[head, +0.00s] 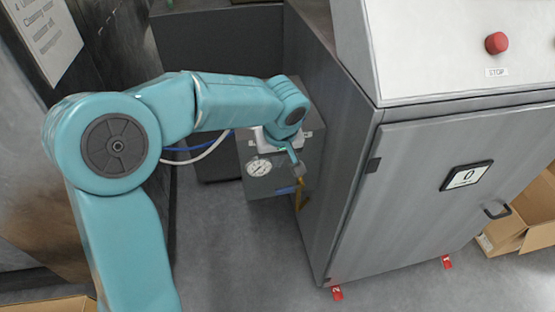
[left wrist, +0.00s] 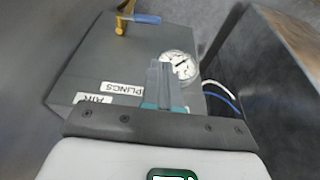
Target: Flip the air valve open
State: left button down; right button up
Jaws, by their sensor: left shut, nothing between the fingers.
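The air valve has a brass body (head: 300,193) and a blue lever (head: 286,190), on the grey box beside the large cabinet. In the left wrist view the brass body (left wrist: 121,24) is at the top edge, and the blue lever (left wrist: 147,19) sticks out to the right, crosswise to the brass pipe. My left gripper (head: 298,169) is shut and empty, just above the valve in the head view. In the left wrist view its closed fingertips (left wrist: 161,70) are over the box face near the gauge, apart from the lever. My right gripper is in neither view.
The grey box (left wrist: 90,62) carries a round pressure gauge (head: 258,167) and white labels. Blue and white hoses (head: 200,154) run left from it. The large grey cabinet (head: 420,190) stands close on the right. Open floor (head: 240,240) lies in front.

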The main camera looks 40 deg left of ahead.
pick_arm(q)
jog(key=shift+w+d+t+b, duration=0.35)
jog(key=shift+d+b, duration=0.4)
jog(key=shift+b, duration=0.5)
jog(key=b, duration=0.3)
send_near(284, 188)
jog(key=x, duration=0.5)
jog(key=shift+w+a+f, duration=0.1)
jog(key=shift+a+f, duration=0.05)
jog(key=shift+f, duration=0.55)
